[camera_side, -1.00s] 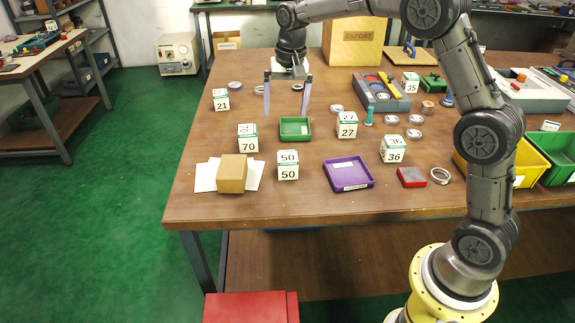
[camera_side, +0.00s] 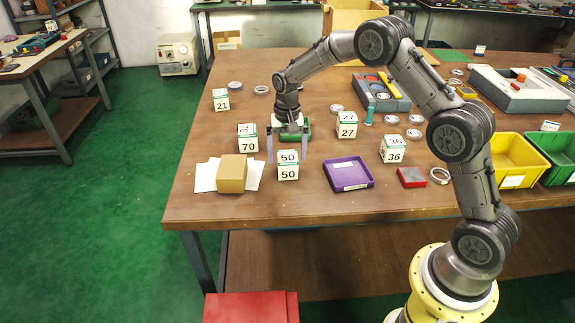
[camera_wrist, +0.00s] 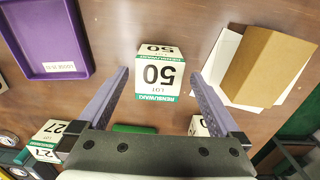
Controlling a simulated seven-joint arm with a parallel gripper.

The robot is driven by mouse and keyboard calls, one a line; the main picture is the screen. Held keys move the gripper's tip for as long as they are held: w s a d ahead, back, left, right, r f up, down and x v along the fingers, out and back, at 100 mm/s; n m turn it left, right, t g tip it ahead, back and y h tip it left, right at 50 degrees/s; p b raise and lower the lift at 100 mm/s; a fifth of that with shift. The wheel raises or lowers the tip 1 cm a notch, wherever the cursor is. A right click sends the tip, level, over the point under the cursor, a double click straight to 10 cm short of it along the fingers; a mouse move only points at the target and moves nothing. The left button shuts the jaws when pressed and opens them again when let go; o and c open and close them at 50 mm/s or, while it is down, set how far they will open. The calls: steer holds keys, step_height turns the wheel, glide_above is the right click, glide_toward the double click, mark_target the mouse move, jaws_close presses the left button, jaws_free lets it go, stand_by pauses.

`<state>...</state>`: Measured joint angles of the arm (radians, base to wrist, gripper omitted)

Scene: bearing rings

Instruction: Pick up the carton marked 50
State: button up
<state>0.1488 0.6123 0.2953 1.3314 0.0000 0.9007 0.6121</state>
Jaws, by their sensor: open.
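The carton marked 50 (camera_side: 288,172) is a small white box with a green stripe, standing on the table near its front. In the wrist view the carton marked 50 (camera_wrist: 159,75) appears upside down, just beyond and between the fingertips. My gripper (camera_side: 287,159) is open and empty, its two fingers pointing down on either side of the carton in the side view. In the wrist view my gripper (camera_wrist: 160,73) shows its fingers wide apart with gaps to the carton on both sides. I cannot tell the exact height of the fingertips.
The carton marked 70 (camera_side: 248,138) stands close to the left finger. A purple tray (camera_side: 348,185) is to the right, a brown box (camera_side: 232,174) on white paper to the left. A green tray (camera_side: 308,130) is partly hidden behind my gripper. Cartons 27 (camera_side: 347,125) and 36 (camera_side: 393,149) stand right.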

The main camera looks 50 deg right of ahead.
mark_target(287, 165)
steer(key=f, duration=0.5)
steer(key=shift+w+d, duration=0.15)
steer(key=shift+d, duration=0.1)
steer(key=shift+r, duration=0.1)
jaws_close()
